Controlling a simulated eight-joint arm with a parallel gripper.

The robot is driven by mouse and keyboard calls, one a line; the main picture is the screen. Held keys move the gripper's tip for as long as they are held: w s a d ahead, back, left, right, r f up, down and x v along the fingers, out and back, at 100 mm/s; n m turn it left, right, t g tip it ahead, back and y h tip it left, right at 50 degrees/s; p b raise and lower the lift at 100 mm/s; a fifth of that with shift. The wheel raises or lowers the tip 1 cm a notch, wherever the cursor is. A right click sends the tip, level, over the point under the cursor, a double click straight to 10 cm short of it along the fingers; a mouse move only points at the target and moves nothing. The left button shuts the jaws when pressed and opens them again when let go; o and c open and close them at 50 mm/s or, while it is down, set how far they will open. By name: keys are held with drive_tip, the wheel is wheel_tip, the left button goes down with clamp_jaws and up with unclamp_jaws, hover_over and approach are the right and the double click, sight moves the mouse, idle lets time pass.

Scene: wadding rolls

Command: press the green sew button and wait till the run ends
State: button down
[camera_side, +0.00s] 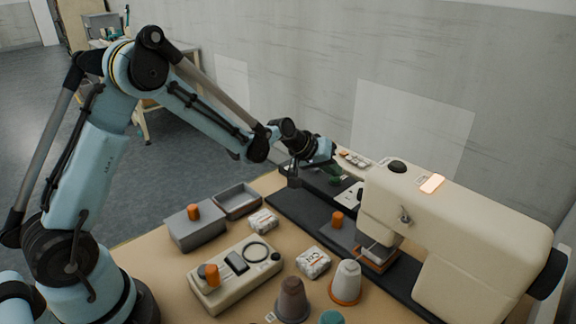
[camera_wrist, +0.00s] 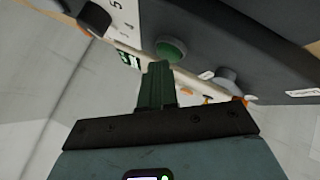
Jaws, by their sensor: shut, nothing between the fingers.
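The green sew button (camera_wrist: 172,48) is a round dome in the wrist view, set on a dark housing beside a pale panel with numbers. My gripper (camera_wrist: 157,68) has its green fingers shut together with nothing between them. Their tips lie just below the button in the picture; I cannot tell whether they touch it. In the side view my gripper (camera_side: 337,178) reaches down behind the head of the cream sewing machine (camera_side: 470,220). The button cannot be made out there. An orange-white lamp (camera_side: 432,183) glows on top of the machine.
A small display (camera_wrist: 128,59) shows beside the button. On the table stand a grey box (camera_side: 195,230), an open grey tray (camera_side: 238,200), a cream control box (camera_side: 235,278), wrapped packets (camera_side: 313,262) and several cones (camera_side: 346,282). An orange roll (camera_side: 337,220) stands on the dark bed.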

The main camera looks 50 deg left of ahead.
sight(331, 179)
drive_tip(key=shift+r, duration=0.55)
drive_tip(key=shift+r, duration=0.1)
drive_tip(key=shift+r, duration=2.9)
drive_tip(key=s+d+r+m+g+y, duration=0.1)
drive_tip(key=s+r, duration=0.2)
drive_tip(key=s, duration=0.4)
drive_tip(key=s+d+r+m, duration=0.1)
drive_tip(key=s+r+m, duration=0.1)
drive_tip(key=s, duration=0.4)
drive_tip(key=s+a+f+m+y, duration=0.1)
drive_tip(key=s+f+m, duration=0.1)
drive_tip(key=s, duration=1.2)
drive_tip(key=shift+f+g+y, duration=0.4)
drive_tip(key=shift+f, duration=0.05)
